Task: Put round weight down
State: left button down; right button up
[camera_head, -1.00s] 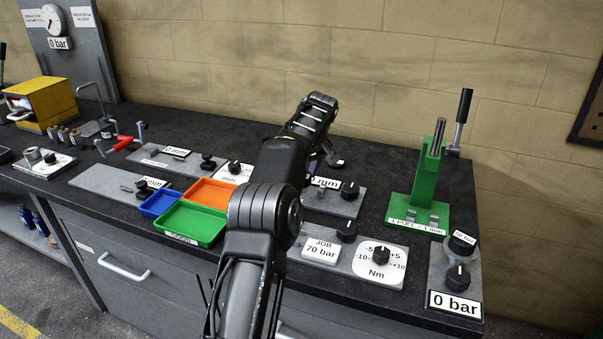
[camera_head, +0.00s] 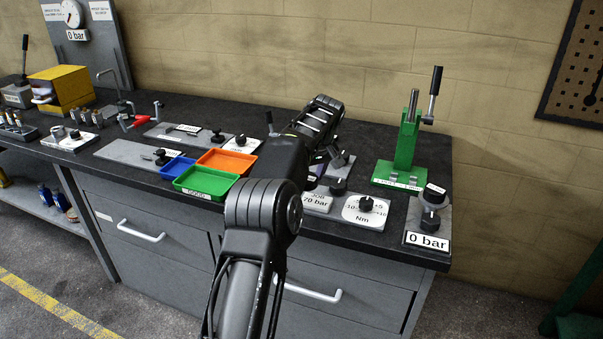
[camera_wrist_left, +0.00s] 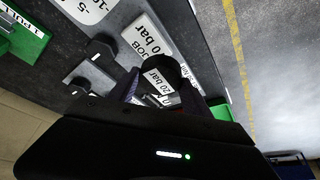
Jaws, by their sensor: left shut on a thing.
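My left gripper (camera_wrist_left: 163,92) is shut on a dark round weight (camera_wrist_left: 172,72), which shows between the purplish fingers in the left wrist view. A white label reading 20 bar (camera_wrist_left: 157,82) is beside it; I cannot tell whether it belongs to the weight. In the head view my left arm reaches over the bench, and its wrist largely hides the gripper and the weight. Another dark round weight (camera_head: 434,192) sits on a post at the bench's right end, above a 0 bar sign (camera_head: 427,241). My right gripper is not in view.
A green press (camera_head: 404,150) with a tall lever stands at the back right of the dark bench (camera_head: 285,222). Green (camera_head: 205,181), orange (camera_head: 228,161) and blue (camera_head: 176,168) trays lie left of my arm. A white dial plate (camera_head: 366,211) lies right of it.

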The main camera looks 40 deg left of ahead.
pick_arm(q)
jog(key=d+f+m, duration=0.1)
jog(key=d+m, duration=0.1)
jog(key=d, duration=0.3)
jog(key=s+d+f+m+t+h, duration=0.1)
jog(key=d+m, duration=0.1)
jog(key=d, duration=0.3)
jog(key=d+f+m, duration=0.1)
jog(key=d, duration=0.4)
jog(key=shift+s+d+f+m, duration=0.15)
jog(key=shift+s+f+m, duration=0.1)
jog(key=shift+m, duration=0.15)
jog(key=s+d+f+m+h, duration=0.1)
jog(key=s+d+f+m, duration=0.1)
jog(key=s+d, duration=0.3)
jog(key=s+d+f+m+t+h, duration=0.1)
jog(key=s+d+f+m+h, duration=0.1)
jog(key=d, duration=0.9)
jog(key=s+f+m, duration=0.1)
jog(key=s+m, duration=0.1)
jog(key=s, duration=0.1)
jog(key=shift+d, duration=0.2)
jog(key=shift+s, duration=0.1)
